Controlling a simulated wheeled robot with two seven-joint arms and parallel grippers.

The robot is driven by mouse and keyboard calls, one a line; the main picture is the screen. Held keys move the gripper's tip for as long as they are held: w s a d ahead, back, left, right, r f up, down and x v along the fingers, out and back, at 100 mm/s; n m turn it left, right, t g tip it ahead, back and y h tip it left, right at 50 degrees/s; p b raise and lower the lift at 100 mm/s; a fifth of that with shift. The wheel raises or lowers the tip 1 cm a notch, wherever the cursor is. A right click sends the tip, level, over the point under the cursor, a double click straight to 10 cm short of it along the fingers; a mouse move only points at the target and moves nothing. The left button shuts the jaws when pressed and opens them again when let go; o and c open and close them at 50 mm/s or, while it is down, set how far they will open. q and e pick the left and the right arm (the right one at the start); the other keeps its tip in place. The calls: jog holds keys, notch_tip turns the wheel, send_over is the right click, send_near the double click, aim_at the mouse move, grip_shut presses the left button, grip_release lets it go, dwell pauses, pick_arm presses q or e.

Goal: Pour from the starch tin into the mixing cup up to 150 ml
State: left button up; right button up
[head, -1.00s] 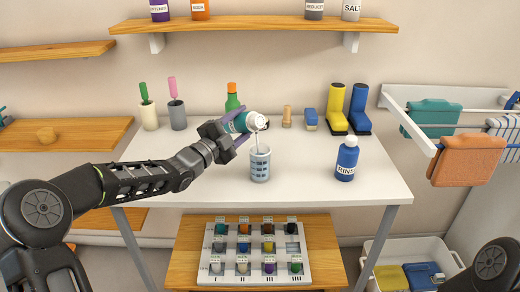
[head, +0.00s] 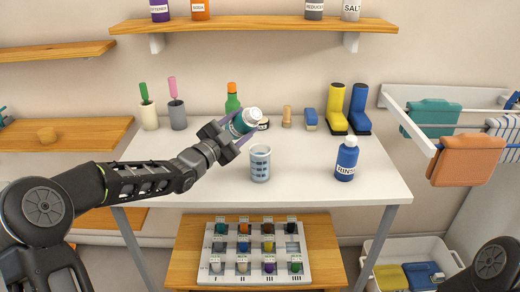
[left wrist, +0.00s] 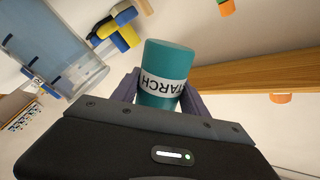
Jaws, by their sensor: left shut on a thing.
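The mixing cup (head: 260,165) stands upright on the white table, clear with blue marks. It also shows large in the left wrist view (left wrist: 55,45). No stream runs between tin and cup. The exact fill level is too small to read. My right gripper is not in view.
A blue rinse bottle (head: 347,160) stands right of the cup on the white table (head: 310,185). A tray of small jars (head: 254,250) sits below in front.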

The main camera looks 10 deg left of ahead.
aim_at(237, 132)
pick_arm(q)
jog(key=shift+a+f+n, duration=0.1)
jog(key=shift+f+n, duration=0.2)
jog(key=shift+n, duration=0.6)
jog(key=shift+w+a+f+n+p, duration=0.25)
jog(key=shift+w+a+n+p, duration=0.25)
jog(key=shift+n+p, duration=0.45)
jog(key=f+n, duration=0.1)
jog(key=a+f+n, duration=0.1)
jog(key=shift+w+f+y, duration=0.1)
jog(key=shift+f+y, duration=0.2)
jog(key=shift+y, duration=0.1)
jog(key=n+p, duration=0.1)
jog(key=a+r+n+p, duration=0.1)
jog(key=p, duration=0.1)
jog(key=shift+w+a+r+g, duration=0.1)
jog(key=shift+w+r+g, duration=0.15)
jog(key=shift+w+g, duration=0.05)
jog(key=shift+w+a+f+n+p, duration=0.1)
jog(key=shift+f+n+p, duration=0.1)
jog(key=shift+n+p, duration=0.3)
jog(key=shift+w+a+f+n+p, duration=0.15)
jog(key=shift+a+f+n+p, duration=0.1)
jog(key=shift+f+n+p, duration=0.15)
